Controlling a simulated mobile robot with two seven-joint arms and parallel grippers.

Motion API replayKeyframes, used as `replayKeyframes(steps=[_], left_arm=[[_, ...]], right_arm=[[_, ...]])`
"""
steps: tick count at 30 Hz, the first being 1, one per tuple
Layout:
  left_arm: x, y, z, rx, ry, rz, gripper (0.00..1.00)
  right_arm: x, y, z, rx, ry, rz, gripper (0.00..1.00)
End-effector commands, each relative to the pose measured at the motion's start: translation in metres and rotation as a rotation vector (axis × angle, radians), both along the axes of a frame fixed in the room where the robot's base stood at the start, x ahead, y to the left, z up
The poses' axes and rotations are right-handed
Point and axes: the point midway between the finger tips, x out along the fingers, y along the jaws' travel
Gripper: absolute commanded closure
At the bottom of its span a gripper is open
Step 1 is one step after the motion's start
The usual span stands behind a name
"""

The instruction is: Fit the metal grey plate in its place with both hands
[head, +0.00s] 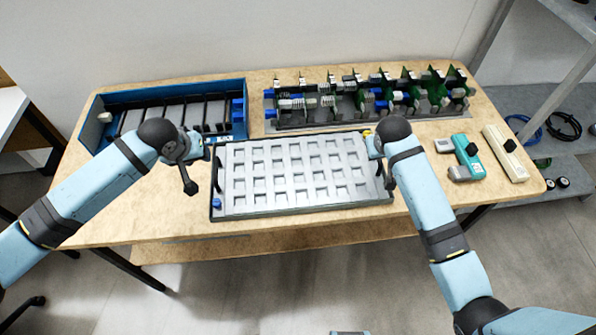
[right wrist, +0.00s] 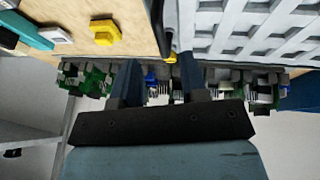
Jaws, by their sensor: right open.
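The metal grey plate (head: 292,173), with rows of square pockets and a dark rim, lies flat at the middle front of the table. It also shows at the upper right of the right wrist view (right wrist: 245,30). My left gripper (head: 189,184) is just left of the plate's left edge, apart from it; its jaw opening cannot be made out. My right gripper (head: 384,172) is at the plate's right edge. In the right wrist view its two fingers (right wrist: 158,72) are spread, with the plate's dark edge beyond them. Whether they touch it is unclear.
A blue-walled tray (head: 170,89) with dark dividers stands back left. A rack of green circuit boards (head: 365,98) stands back right. A teal device (head: 467,157) and a cream device (head: 505,153) lie on the right. The table's front strip (head: 290,228) is clear.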

Motion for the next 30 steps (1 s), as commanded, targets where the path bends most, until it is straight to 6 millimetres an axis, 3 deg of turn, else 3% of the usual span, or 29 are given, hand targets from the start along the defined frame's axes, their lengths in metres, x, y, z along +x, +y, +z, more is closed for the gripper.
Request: replayKeyframes(steps=[3, 9, 30], left_arm=[[0.0, 0.0, 0.0, 0.0, 0.0, 0.0, 0.6], [0.0, 0.0, 0.0, 0.0, 0.0, 0.0, 0.6], [-0.005, -0.007, -0.004, -0.014, -0.01, -0.02, 0.6]], right_arm=[[-0.009, 0.004, 0.021, 0.001, -0.003, 0.0, 0.6], [-0.017, 0.007, 0.039, 0.0, 0.0, -0.001, 0.6], [-0.023, 0.008, 0.035, 0.006, -0.005, 0.009, 0.6]])
